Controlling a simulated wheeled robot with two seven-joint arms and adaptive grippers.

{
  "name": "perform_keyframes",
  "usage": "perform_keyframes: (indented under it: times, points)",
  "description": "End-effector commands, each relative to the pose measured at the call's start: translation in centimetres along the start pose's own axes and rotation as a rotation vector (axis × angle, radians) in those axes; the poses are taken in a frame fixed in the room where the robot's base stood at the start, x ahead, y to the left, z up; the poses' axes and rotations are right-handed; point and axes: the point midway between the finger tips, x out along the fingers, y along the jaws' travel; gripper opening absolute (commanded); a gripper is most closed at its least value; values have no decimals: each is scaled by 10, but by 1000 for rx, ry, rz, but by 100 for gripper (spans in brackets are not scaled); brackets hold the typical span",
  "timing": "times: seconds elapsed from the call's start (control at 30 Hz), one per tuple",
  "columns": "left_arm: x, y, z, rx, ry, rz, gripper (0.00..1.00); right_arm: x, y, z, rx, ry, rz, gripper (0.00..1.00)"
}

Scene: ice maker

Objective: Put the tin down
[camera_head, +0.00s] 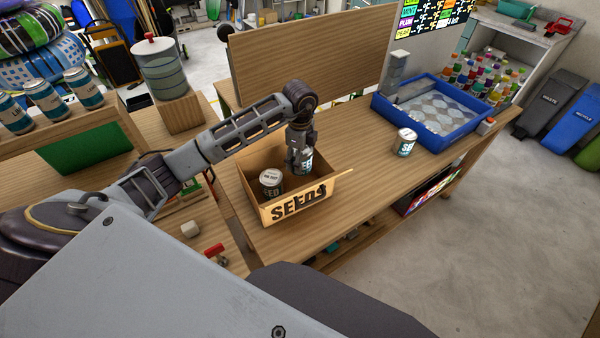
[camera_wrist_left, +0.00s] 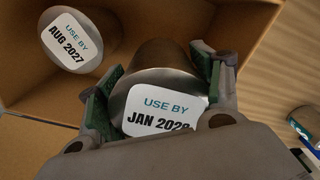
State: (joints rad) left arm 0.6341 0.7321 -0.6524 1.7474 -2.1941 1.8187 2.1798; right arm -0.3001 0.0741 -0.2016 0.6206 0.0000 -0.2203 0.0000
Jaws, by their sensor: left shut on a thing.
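My left gripper (camera_head: 300,158) points down into the open cardboard box (camera_head: 313,206) on the wooden table. It is shut on a tin (camera_head: 309,162). In the left wrist view the two green-padded fingers (camera_wrist_left: 158,95) clasp this tin (camera_wrist_left: 150,85) at its sides. Its end label reads "USE BY JAN" and a year whose last digit is unclear. Another tin (camera_head: 271,182) stands in the box to the left; in the wrist view its label reads "AUG 2027" (camera_wrist_left: 70,40). I cannot tell whether the held tin touches the box floor. My right gripper is not in view.
Several tins (camera_head: 47,98) stand on a ledge at the left. A wooden panel (camera_head: 310,55) rises behind.

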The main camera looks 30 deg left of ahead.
Motion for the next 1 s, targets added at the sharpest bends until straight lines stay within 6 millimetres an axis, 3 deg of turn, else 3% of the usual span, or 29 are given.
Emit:
perform_keyframes:
  times: [0.23,0.73,1.0]
  points:
    - [31,0,0,0,1,0,30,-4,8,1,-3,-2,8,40]
    - [39,0,0,0,1,0,29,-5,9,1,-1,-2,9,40]
    - [65,0,0,0,1,2,29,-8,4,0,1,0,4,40]
